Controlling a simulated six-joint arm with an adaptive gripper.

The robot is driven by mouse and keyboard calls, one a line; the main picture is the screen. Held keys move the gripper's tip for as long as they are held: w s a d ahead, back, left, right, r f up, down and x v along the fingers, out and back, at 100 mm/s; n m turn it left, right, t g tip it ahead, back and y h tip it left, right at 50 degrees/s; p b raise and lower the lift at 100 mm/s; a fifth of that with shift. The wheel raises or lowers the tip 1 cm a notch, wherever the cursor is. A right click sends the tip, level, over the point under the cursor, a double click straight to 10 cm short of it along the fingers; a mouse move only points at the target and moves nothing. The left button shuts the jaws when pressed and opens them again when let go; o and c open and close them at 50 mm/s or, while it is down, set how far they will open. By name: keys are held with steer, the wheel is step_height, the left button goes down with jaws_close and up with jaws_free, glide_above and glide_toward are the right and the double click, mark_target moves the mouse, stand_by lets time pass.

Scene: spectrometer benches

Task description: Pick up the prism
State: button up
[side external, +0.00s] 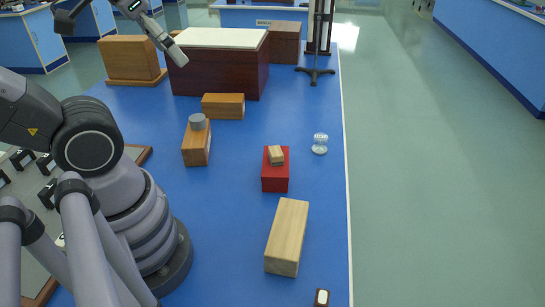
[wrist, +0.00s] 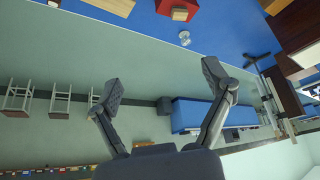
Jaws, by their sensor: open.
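A small clear glass piece (side external: 320,143) stands on the blue bench near its right edge. A small pale wooden piece (side external: 275,155) rests on a red block (side external: 275,181). I cannot tell for sure which of these is the prism. In the wrist view the glass piece (wrist: 185,38) is beyond my fingertips, and the red block (wrist: 172,5) is at the top edge. My gripper (wrist: 160,86) is open and empty, with its fingers spread wide.
A pale wooden block (side external: 287,237) lies near the front. Another wooden block (side external: 196,149) bears a grey cylinder (side external: 197,122). A large dark box (side external: 218,70), a wooden block (side external: 223,106) and a black stand (side external: 315,72) are farther back. The bench around the glass piece is clear.

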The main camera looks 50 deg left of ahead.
steer(key=w+a+f+m+t+y, duration=0.1)
steer(key=w+a+f, duration=0.25)
steer(key=w, duration=0.55)
steer(key=w+a+f+m+t, duration=0.1)
steer(key=w+a+f, duration=0.25)
steer(key=w, duration=0.55)
steer(key=w+a+f+m+t+y, duration=0.1)
steer(key=w+a+f, duration=0.25)
steer(key=w, duration=0.55)
steer(key=w+a+f+m+t+h, duration=0.1)
steer(key=w+f+h, duration=0.15)
steer(key=f, duration=0.35)
steer(key=w+a+f+t+h, duration=0.1)
steer(key=w+f, duration=0.2)
steer(key=f, duration=0.2)
steer(key=t+h, duration=0.2)
steer(key=h, duration=0.1)
glide_toward(320, 136)
steer(key=s+a, duration=0.1)
steer(key=s, duration=0.2)
steer(key=shift+r, duration=0.3)
steer(key=x, duration=0.8)
steer(key=shift+r+x, duration=0.15)
steer(key=shift+x, duration=1.2)
steer(key=shift+r+x, duration=0.15)
steer(key=shift+x, duration=1.25)
steer(key=shift+d, duration=0.1)
steer(key=c, duration=1.3)
